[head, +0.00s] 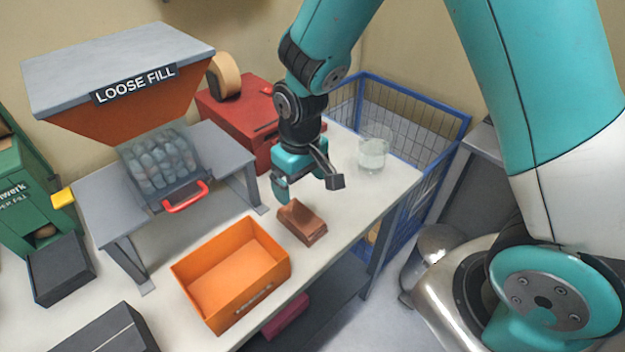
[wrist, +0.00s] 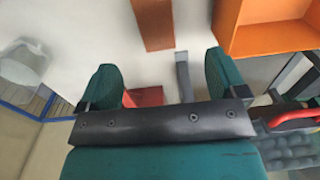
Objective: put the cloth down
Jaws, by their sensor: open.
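The empty orange box (head: 228,275) stands left of the cloth. The loose fill hopper (head: 75,85), grey stand (head: 98,196) and red box (head: 240,122) are behind. A blue wire cage (head: 440,150) is beyond the table.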

